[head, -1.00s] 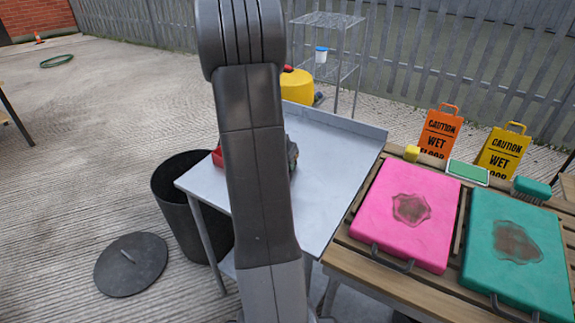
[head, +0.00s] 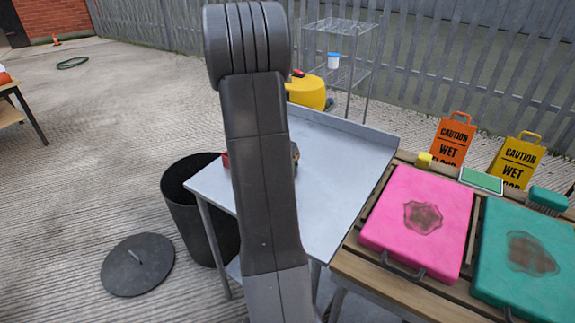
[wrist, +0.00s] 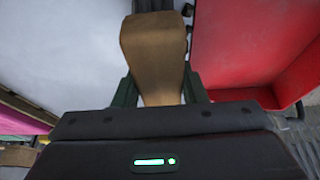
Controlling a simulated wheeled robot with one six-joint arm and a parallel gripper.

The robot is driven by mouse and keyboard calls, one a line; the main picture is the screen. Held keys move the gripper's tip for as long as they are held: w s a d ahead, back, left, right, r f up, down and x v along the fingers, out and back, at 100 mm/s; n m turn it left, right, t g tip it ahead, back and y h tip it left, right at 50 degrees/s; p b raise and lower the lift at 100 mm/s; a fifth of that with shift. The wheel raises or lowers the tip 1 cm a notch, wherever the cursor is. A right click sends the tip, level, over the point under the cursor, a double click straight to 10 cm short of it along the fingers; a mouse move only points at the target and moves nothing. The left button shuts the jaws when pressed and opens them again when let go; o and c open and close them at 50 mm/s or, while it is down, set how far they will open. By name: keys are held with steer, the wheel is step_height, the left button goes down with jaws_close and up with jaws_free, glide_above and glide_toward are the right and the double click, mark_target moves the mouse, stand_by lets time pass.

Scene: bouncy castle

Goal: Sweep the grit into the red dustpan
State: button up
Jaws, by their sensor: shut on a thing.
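My gripper (wrist: 160,90) is shut on a tan wooden handle (wrist: 153,45), which looks like that of a brush. The handle's far end and any bristles are hidden or out of view. The red dustpan (wrist: 240,45) is just right of the handle in the wrist view, with its floor and raised rim showing. In the head view only a small red edge of the dustpan (head: 226,159) shows beside my arm, on the grey metal table (head: 335,185). My arm hides most of the gripper there. I cannot make out any grit.
A black bin (head: 185,205) stands left of the table, its lid (head: 137,264) on the ground. The table's right half is clear.

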steer(key=shift+w+a, duration=0.4)
steer(key=shift+a, duration=0.15)
steer(key=shift+r, duration=0.15)
steer(key=shift+r+p, duration=1.75)
steer(key=shift+r, duration=1.2)
steer(key=shift+f, duration=0.1)
